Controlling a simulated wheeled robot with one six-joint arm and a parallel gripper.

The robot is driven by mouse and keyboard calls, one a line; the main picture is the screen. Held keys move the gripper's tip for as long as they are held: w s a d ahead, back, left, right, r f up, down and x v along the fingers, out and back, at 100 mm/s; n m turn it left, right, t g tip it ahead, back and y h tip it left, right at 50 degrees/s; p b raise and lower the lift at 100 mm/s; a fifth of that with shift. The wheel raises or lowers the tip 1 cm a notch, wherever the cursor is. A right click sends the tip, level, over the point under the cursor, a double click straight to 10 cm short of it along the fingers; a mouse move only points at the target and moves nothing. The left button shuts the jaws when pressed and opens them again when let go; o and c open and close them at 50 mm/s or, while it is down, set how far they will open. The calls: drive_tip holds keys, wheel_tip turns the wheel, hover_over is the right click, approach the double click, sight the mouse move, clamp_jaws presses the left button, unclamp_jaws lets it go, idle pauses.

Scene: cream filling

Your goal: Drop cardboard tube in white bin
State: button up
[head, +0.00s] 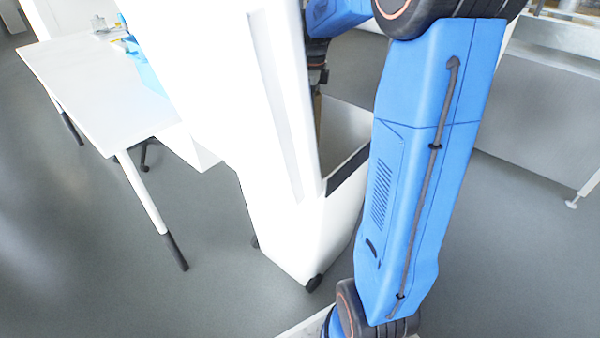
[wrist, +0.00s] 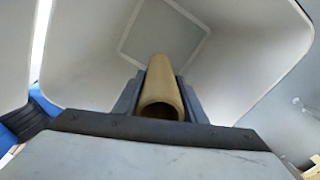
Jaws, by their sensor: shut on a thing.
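The cardboard tube (wrist: 161,84) is a tan hollow roll, seen in the wrist view with one open end towards the camera. My gripper (wrist: 160,92) is shut on it, with a dark finger on each side. The tube is inside the opening of the white bin (wrist: 245,45), whose pale inner walls and square bottom lie beyond it. In the head view the tall white bin (head: 285,222) stands at the centre. There a small part of the tube (head: 317,112) shows at the bin's opening, and my blue arm hides much of that side.
A white table (head: 95,90) with blue and yellow items on it stands at the left. Grey floor (head: 90,250) is clear at the lower left. A pale counter or cabinet (head: 550,110) stands at the right.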

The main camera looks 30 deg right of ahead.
drive_tip(key=shift+f, duration=0.55)
drive_tip(key=o, duration=1.1)
wheel_tip(320, 180, up, 17)
drive_tip(key=shift+r, duration=0.2)
